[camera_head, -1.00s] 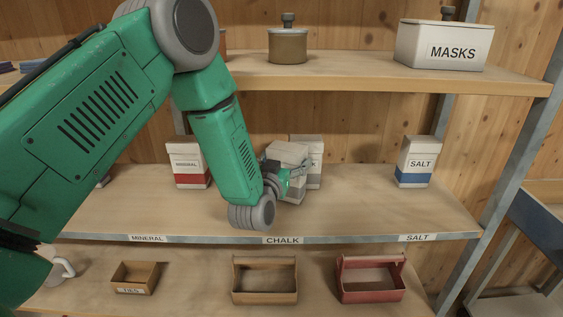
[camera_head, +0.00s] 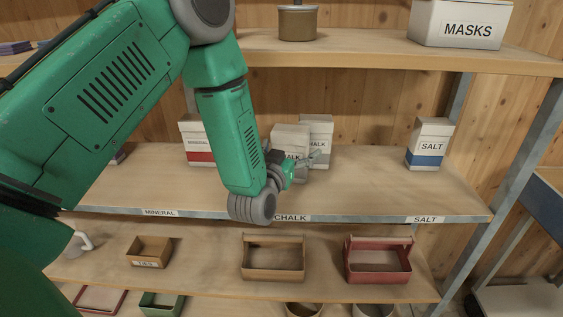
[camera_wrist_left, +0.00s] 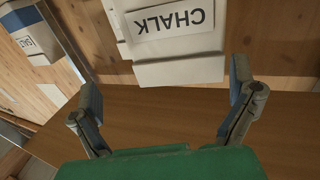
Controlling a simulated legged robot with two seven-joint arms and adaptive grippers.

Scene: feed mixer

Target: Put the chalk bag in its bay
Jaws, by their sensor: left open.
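A white-grey chalk bag (camera_head: 290,138) stands on the middle shelf behind the CHALK label (camera_head: 292,218). Another chalk bag (camera_head: 319,130) stands behind it to the right. My left gripper (camera_head: 306,166) is open in front of the front bag and hides its lower part. In the left wrist view, a chalk bag (camera_wrist_left: 178,70) appears upside down beyond the two spread fingers, with nothing between the fingertips (camera_wrist_left: 165,85). I cannot tell whether a finger touches it in the head view. My right gripper is not in view.
A mineral bag (camera_head: 197,140) stands left and a salt bag (camera_head: 430,145) right on the same shelf. The upper shelf (camera_head: 400,59) runs above. Shelf room between chalk and salt is clear. A tan crate (camera_head: 273,274) and red crate (camera_head: 377,276) sit below.

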